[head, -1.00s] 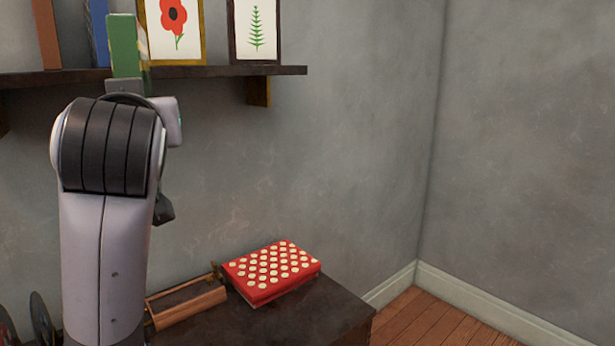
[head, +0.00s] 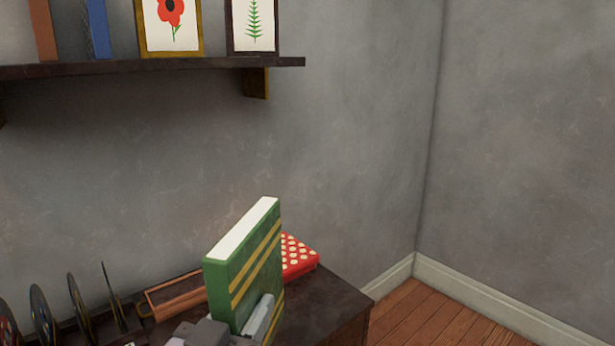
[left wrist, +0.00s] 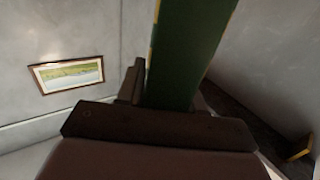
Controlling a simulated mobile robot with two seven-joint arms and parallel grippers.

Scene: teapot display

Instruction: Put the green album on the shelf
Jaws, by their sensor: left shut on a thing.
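The green album (head: 250,265) has yellow stripes and white page edges. It stands upright at the lower middle of the head view, in front of the red dotted box and well below the shelf. My left gripper (head: 240,330) is shut on its lower part. In the left wrist view the album (left wrist: 190,50) rises from between the fingers of my left gripper (left wrist: 165,95). The dark wall shelf (head: 200,65) runs across the upper left of the head view. My right gripper is not in view.
On the shelf stand a brown book (head: 42,30), a blue book (head: 97,28), a poppy picture (head: 170,28) and a fern picture (head: 253,25). Below, the dark cabinet (head: 325,315) bears a red dotted box (head: 299,257), a wooden rack (head: 175,297) and several discs (head: 80,300).

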